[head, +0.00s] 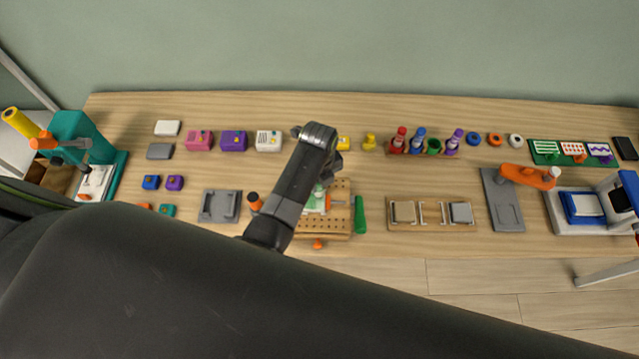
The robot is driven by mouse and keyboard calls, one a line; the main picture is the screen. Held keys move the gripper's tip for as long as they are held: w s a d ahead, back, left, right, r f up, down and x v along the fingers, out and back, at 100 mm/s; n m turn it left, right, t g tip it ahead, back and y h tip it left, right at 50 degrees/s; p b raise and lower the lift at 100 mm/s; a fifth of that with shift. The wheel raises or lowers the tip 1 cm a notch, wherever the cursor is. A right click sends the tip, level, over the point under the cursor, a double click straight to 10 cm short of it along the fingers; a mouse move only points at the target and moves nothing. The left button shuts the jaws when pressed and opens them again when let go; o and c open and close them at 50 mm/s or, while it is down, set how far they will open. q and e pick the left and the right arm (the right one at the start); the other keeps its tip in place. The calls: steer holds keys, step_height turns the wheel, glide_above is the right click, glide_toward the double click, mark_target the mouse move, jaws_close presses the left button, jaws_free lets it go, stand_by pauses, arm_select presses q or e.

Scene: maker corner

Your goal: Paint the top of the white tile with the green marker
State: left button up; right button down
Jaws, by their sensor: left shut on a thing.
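A pale tile with green on its top (315,204) sits in a wooden holding fixture (338,222) at the middle of the bench, partly behind my left arm. My left gripper (325,182) is above the fixture, mostly hidden by its own arm link. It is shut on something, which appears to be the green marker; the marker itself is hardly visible. In the marker rack, the green holder (433,147) looks empty, between the blue marker (418,138) and the purple marker (454,139). My right gripper is not in view.
A green handle (360,215) and an orange knob (318,244) stick out from the fixture. A wooden tray with grey blocks (431,225) lies to the right, a grey plate (220,206) to the left. Coloured blocks (234,141) line the back. A teal press (84,135) stands far left.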

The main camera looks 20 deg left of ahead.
arm_select(q)
steer(key=shift+r, duration=3)
steer(key=shift+s+f+b, duration=0.1)
steer(key=shift+f+b, duration=0.75)
steer(key=shift+f, duration=1.75)
steer(key=shift+f, duration=0.4)
steer(key=shift+s+a+r+p, duration=0.1)
steer(key=shift+a+r+p, duration=0.05)
steer(key=shift+a+p, duration=0.4)
steer(key=shift+s+a, duration=0.1)
steer(key=shift+a, duration=0.05)
